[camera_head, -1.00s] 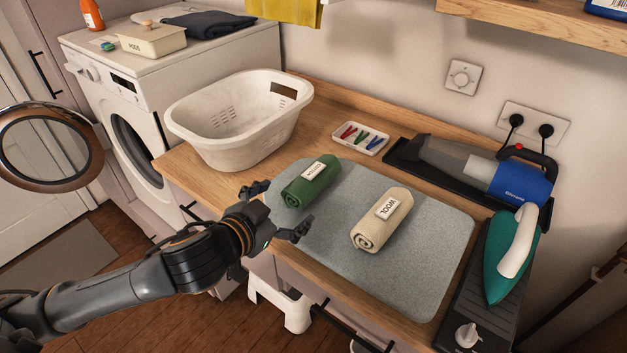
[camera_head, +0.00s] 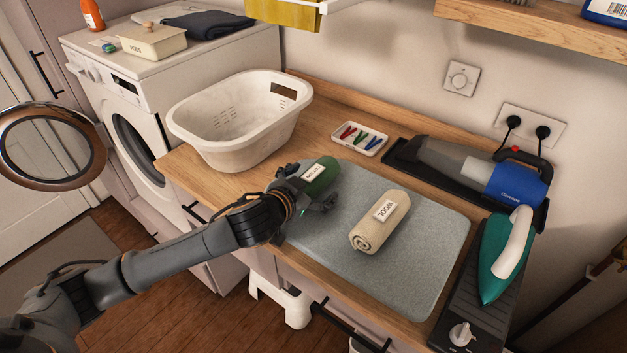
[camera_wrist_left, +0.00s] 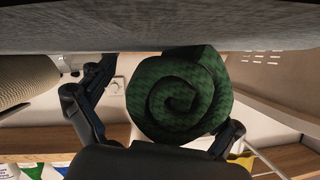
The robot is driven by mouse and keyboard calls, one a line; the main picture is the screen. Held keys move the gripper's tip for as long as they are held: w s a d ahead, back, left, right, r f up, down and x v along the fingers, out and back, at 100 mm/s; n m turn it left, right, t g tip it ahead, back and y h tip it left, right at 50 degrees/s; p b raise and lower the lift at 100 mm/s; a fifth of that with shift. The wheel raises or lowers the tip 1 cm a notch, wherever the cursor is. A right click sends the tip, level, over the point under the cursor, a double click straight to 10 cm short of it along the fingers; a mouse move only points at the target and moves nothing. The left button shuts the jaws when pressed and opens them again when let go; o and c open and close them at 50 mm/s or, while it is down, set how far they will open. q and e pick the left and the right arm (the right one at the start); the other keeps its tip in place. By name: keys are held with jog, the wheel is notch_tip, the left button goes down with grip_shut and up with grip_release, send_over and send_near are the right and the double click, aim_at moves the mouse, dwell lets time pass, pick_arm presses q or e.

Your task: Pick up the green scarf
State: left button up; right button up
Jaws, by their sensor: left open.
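The green scarf (camera_head: 321,176) is a rolled bundle with a white label, lying on the grey mat (camera_head: 341,268) on the counter. My left gripper (camera_head: 308,188) is open, with a finger on either side of the scarf's near end. In the left wrist view the spiral end of the scarf (camera_wrist_left: 180,97) fills the space between the two fingers, seen upside down. The gripper hides the scarf's near end in the head view. My right gripper is not in view.
A cream roll labelled WOOL (camera_head: 381,222) lies just right of the scarf on the mat. A white laundry basket (camera_head: 233,137) stands to the left behind. A tray of coloured pegs (camera_head: 359,139), a handheld vacuum (camera_head: 480,172) and a teal iron (camera_head: 497,262) line the back and right.

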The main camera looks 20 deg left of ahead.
pick_arm(q)
jog(key=c, duration=1.3)
